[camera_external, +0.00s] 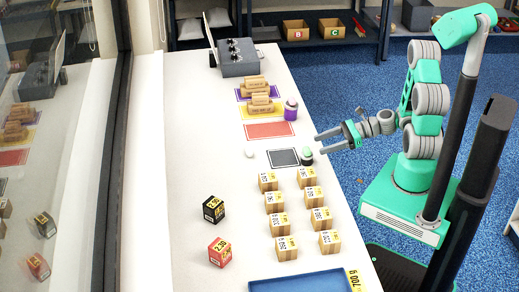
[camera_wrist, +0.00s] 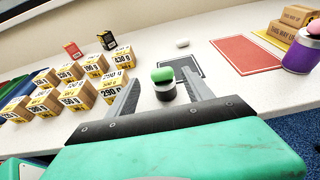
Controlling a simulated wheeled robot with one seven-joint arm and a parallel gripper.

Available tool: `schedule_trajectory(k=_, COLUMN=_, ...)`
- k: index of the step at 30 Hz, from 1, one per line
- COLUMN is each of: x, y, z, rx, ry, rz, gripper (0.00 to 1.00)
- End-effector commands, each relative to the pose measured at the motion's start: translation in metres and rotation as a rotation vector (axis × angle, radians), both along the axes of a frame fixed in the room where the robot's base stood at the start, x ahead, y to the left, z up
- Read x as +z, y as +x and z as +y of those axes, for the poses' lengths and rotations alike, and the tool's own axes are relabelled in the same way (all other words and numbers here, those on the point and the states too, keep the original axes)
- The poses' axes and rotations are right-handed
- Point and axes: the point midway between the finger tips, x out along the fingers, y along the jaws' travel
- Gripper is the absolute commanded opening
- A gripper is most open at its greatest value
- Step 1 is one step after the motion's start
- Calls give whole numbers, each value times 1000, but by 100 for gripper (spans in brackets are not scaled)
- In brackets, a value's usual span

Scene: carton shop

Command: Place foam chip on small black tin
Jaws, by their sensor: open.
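The small black tin (camera_wrist: 165,92), with a pale band, stands upright near the table's right edge in the external view (camera_external: 307,161). A rounded green piece (camera_wrist: 163,74), which looks like a foam chip, rests on top of it; it also shows in the external view (camera_external: 306,151). A small white piece (camera_external: 248,155) lies on the table beyond the black mat, also in the wrist view (camera_wrist: 182,43); I cannot tell whether it is a foam chip too. My gripper (camera_external: 354,136) is open and empty at the table edge, its fingers (camera_wrist: 163,98) apart with the tin between or just beyond them.
A black mat (camera_external: 285,157) lies beside the tin. Several labelled cartons (camera_external: 276,201) stand in two columns nearby. Black (camera_external: 213,209) and red (camera_external: 219,252) boxes stand left. The table's left middle is clear.

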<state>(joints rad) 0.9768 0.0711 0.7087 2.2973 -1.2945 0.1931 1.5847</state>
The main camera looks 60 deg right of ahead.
Motion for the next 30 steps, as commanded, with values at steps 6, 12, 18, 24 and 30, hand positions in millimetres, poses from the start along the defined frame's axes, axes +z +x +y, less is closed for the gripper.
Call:
schedule_trajectory(k=6, x=14, y=-33, z=-35, rx=-8, ry=-1, rz=1, gripper=60)
schedule_trajectory(k=12, x=20, y=-50, z=-49, rx=2, ry=-4, rz=0, gripper=60)
schedule_trajectory(k=18, x=-6, y=-64, z=-28, rx=297, ry=-330, rz=-26, gripper=60)
schedule_trajectory(k=24, x=-20, y=-76, z=-32, rx=988, ry=-1028, rz=-242, gripper=60)
schedule_trajectory(k=30, x=49, y=-58, z=-38, rx=1563, ry=-1590, rz=-581, gripper=60)
